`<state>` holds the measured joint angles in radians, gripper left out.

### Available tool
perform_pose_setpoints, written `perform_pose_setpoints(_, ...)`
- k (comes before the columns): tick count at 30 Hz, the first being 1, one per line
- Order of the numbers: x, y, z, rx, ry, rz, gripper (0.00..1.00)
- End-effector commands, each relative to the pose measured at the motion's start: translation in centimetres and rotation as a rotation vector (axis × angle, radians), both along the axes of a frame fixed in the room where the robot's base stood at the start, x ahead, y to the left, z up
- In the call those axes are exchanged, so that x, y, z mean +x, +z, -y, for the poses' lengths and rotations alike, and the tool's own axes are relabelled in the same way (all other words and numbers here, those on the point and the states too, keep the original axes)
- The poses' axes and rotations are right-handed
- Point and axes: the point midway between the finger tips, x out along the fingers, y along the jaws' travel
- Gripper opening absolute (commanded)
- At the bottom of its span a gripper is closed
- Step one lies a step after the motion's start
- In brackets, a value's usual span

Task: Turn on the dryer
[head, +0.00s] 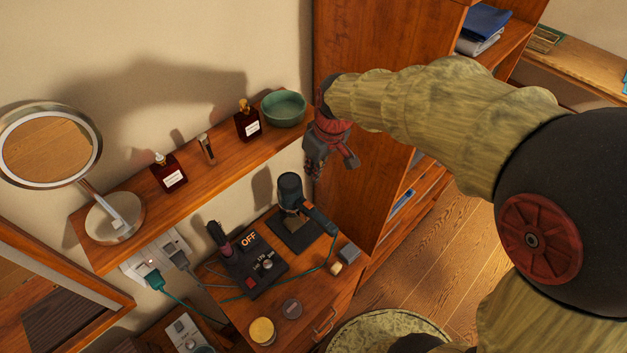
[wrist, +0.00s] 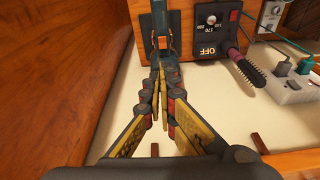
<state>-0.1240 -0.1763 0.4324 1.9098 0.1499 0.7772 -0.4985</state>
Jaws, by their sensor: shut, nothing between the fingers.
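Left of the dryer is a black base (head: 262,272) with a knob and lit "OFF" lettering, also in the wrist view (wrist: 210,38).
A hot brush (head: 222,240) stands beside the black base. A shelf (head: 190,190) with bottles, a mirror and a green bowl (head: 284,108) runs above. A tall wooden cabinet (head: 345,60) stands close by my gripper. Cords run to wall outlets (head: 142,266).

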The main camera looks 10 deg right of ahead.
Motion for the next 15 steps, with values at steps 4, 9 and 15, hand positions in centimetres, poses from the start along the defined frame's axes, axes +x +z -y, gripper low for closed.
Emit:
perform_pose_setpoints(4,0.13,0.03,-0.06,-0.006,0.045,0.013,0.0)
perform_pose_setpoints(9,0.15,0.05,-0.05,-0.011,0.066,0.016,0.0)
perform_pose_setpoints(15,0.14,0.07,-0.05,-0.011,0.066,0.016,0.0)
